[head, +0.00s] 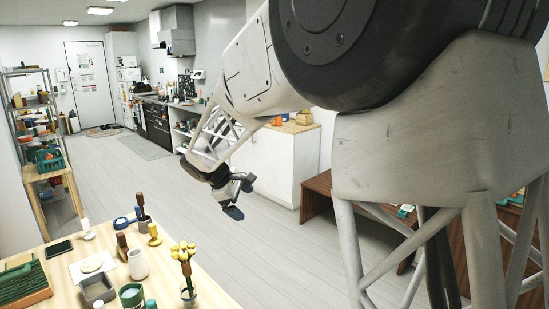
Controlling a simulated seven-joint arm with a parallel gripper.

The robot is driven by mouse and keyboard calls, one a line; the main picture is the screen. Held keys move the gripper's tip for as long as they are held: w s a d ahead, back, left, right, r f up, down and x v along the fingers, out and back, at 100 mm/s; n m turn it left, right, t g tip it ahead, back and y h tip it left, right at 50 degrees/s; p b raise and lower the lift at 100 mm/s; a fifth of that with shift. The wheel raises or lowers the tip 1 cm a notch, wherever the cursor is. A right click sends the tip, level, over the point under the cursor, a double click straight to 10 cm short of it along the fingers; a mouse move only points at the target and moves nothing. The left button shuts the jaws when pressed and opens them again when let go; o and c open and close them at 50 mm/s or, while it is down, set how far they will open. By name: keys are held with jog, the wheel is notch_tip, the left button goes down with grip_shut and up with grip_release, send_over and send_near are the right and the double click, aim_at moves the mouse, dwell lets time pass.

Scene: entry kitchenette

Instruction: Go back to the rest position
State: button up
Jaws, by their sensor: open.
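My gripper (239,198) hangs at the end of my arm in the middle of the head view. It is open and empty, with its dark fingertips apart. It is in free air over the grey floor, to the right of the wooden table (215,294) and touching nothing. My arm comes down from the upper right and covers much of the right side.
The wooden table at lower left holds a vase with yellow flowers (184,256), a white cup (138,264), a grey bin (98,288) and a phone (59,249). A white cabinet (285,165) and a brown bench (318,192) stand behind. The floor (150,190) between is clear.

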jog(key=s+d+r+m+g+y, duration=0.1)
jog(key=s+d+r+m+y, duration=0.15)
jog(key=s+d, duration=0.7)
jog(key=s+d+r+m+y, duration=0.1)
jog(key=s+d+r+m, duration=0.25)
jog(key=s+d, duration=0.6)
jog(key=s+d+f+m+y, duration=0.1)
jog(key=s+d+m, duration=0.3)
jog(key=s, duration=0.7)
jog(key=s+d+f+m+y, duration=0.2)
jog(key=s+d+f+m, duration=0.2)
jog(key=s, duration=0.8)
jog(key=shift+s+d+m+t, duration=0.15)
jog(key=shift+d+m+t, duration=0.25)
jog(key=shift+d, duration=0.2)
